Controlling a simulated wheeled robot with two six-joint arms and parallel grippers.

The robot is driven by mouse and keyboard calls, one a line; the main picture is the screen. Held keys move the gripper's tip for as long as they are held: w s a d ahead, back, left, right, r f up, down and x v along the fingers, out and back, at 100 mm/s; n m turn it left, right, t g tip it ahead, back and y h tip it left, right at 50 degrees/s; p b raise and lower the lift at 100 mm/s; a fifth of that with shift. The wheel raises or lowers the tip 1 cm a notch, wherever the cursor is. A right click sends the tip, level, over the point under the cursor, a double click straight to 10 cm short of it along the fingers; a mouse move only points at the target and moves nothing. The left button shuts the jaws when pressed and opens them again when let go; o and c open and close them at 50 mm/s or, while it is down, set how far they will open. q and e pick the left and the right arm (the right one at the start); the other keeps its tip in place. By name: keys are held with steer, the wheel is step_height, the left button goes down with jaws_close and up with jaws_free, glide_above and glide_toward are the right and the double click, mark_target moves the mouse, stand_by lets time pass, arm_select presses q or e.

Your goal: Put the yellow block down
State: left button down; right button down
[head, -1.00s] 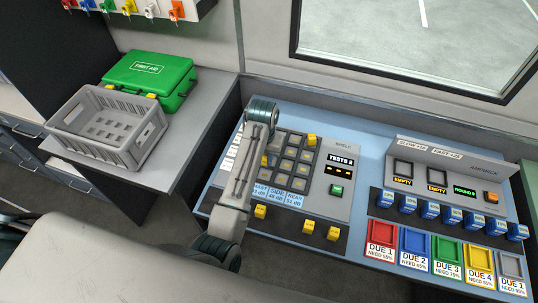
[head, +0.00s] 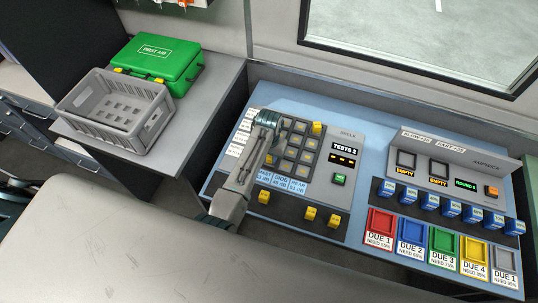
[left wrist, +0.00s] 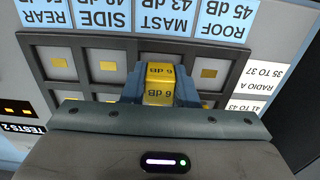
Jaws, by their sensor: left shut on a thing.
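My left gripper (left wrist: 158,88) is shut on a yellow block (left wrist: 158,92) marked 6 dB, held between its blue fingers. In the left wrist view the block is over the slot row beside the dB labels, in line with the MAST label (left wrist: 166,20). Whether it is seated in a slot or just above it, I cannot tell. In the head view my left arm reaches over the left part of the slot panel (head: 334,201), and its wrist hides most of the fingers and block. My right gripper is not in view.
Other yellow blocks stand on the panel: one at the grid's far right corner (head: 317,128), several along the front strip (head: 310,214). A green button (head: 340,179) is to the right. Coloured trays (head: 412,233) and blue blocks (head: 429,208) stand further right. A grey crate (head: 117,110) is at left.

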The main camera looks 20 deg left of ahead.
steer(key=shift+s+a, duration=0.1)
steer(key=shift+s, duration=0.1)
arm_select(q)
steer(key=shift+f, duration=0.1)
steer(key=c, duration=1.1)
jaws_free()
steer(key=shift+c, duration=0.2)
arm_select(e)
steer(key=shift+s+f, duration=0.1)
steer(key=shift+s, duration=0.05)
arm_select(q)
step_height(320, 180, up, 11)
steer(key=b, duration=0.2)
steer(key=shift+f+b, duration=0.1)
steer(key=shift+b, duration=0.25)
steer(key=shift+r, duration=0.75)
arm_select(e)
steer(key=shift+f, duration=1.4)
